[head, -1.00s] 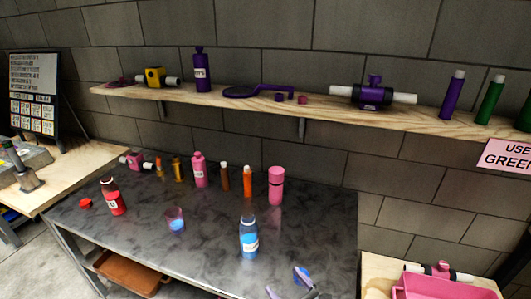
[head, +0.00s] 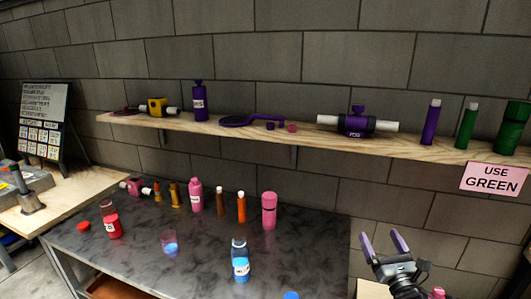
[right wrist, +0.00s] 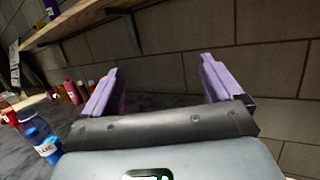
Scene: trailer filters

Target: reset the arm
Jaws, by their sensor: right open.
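My right gripper (head: 384,243) is raised at the lower right of the head view, to the right of the dark table. Its two purple fingers point up and stand apart with nothing between them. The right wrist view also shows the open purple fingers (right wrist: 158,88), with the grey block wall beyond. My left gripper is not in view.
The dark table (head: 140,262) holds a blue bottle (head: 240,262), a red bottle (head: 112,222), a cup (head: 170,243) and several pink and orange containers. The wooden shelf (head: 220,128) above carries purple and green items. A "USE GREEN" sign (head: 493,179) hangs at right.

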